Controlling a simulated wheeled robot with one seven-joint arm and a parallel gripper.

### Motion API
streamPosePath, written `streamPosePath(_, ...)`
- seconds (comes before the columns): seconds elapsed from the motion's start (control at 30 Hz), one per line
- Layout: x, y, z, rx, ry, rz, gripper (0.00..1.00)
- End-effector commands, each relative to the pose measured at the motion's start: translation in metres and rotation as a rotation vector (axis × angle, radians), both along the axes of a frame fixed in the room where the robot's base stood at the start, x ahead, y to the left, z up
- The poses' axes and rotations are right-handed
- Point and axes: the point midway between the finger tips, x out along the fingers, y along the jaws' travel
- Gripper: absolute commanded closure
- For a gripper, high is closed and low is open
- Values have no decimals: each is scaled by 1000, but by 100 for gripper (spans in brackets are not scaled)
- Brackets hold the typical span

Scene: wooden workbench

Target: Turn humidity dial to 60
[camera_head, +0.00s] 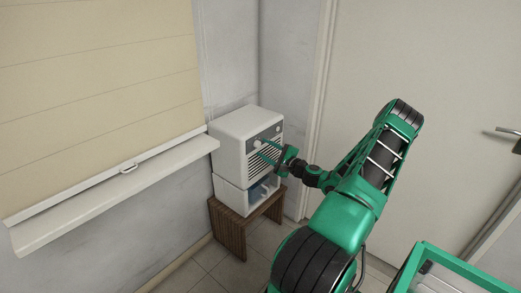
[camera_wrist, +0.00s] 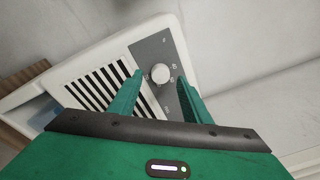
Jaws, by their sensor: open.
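A white dehumidifier-like unit (camera_head: 230,130) with a slatted front stands against the wall. Its grey control panel shows in the wrist view (camera_wrist: 150,48), with a round white dial (camera_wrist: 160,73) and small markings to the dial's right that are too blurred to read. I cannot tell the dial's setting. My gripper (camera_head: 265,149) is in front of the unit's upper front. In the wrist view its two green fingers (camera_wrist: 159,78) are apart, and the dial appears between their tips. I cannot tell whether either finger touches it.
The unit stands on a small wooden stool (camera_head: 231,230) in the corner. A windowsill (camera_head: 120,190) with a blind above it (camera_head: 100,80) is to the left, close to the unit. A door (camera_head: 440,90) is to the right. Tiled floor shows around the stool.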

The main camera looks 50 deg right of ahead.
Motion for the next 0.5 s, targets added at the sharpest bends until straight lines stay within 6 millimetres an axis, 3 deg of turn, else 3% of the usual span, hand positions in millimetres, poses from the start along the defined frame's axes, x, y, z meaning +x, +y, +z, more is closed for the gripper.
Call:
streamPosePath(0.2, 17, -1, 0, 0, 1, 1, 56)
streamPosePath(0.5, 20, -1, 0, 0, 1, 1, 56)
